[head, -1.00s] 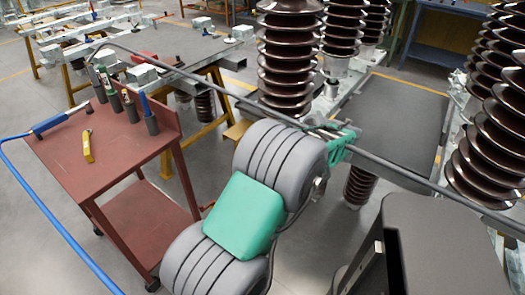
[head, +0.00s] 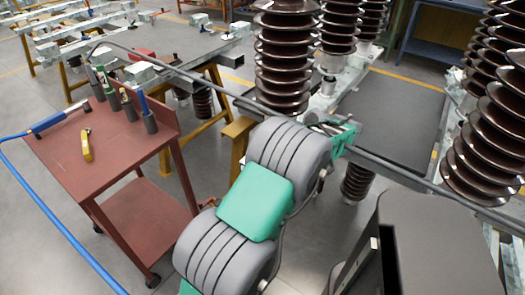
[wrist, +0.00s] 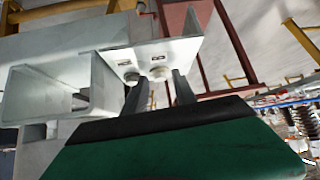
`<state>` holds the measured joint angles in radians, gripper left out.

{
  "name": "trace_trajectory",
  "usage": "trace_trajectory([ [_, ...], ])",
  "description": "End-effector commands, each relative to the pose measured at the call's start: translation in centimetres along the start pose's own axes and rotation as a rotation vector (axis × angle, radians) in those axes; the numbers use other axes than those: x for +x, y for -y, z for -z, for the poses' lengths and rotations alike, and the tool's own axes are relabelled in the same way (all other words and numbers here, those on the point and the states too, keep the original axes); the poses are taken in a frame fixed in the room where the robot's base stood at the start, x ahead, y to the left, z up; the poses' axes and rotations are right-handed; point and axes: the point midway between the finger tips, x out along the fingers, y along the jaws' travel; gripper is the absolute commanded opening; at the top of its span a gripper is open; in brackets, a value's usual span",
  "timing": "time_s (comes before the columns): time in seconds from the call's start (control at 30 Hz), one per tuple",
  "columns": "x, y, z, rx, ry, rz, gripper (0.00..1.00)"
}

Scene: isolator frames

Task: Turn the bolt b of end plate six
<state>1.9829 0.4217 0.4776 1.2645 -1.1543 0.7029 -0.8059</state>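The pale metal end plate (wrist: 180,52) fills the upper middle of the wrist view, with two small dark-marked labels too small to read. Below the labels are two bolt heads, a left bolt (wrist: 130,78) and a right bolt (wrist: 158,74). My gripper (wrist: 161,80) has a green body and two dark fingers, which are apart. The fingertips lie either side of the right bolt in the picture; I cannot tell whether they touch it. Which bolt is b I cannot read.
Tall brown ribbed insulators (head: 287,60) stand close to my arm on a metal frame, with more at the right (head: 490,130). A red cart (head: 75,155) with bottles and a yellow tool (head: 86,146) stands at left. Grey floor lies between.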

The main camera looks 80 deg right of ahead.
Motion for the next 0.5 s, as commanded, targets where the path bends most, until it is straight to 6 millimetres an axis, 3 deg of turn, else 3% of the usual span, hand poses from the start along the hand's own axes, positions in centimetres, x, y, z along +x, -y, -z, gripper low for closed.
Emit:
trace_trajectory([
  [0.5, 0.03, 0.04, 0.11, 0.015, -0.003, -0.021, 0.41],
])
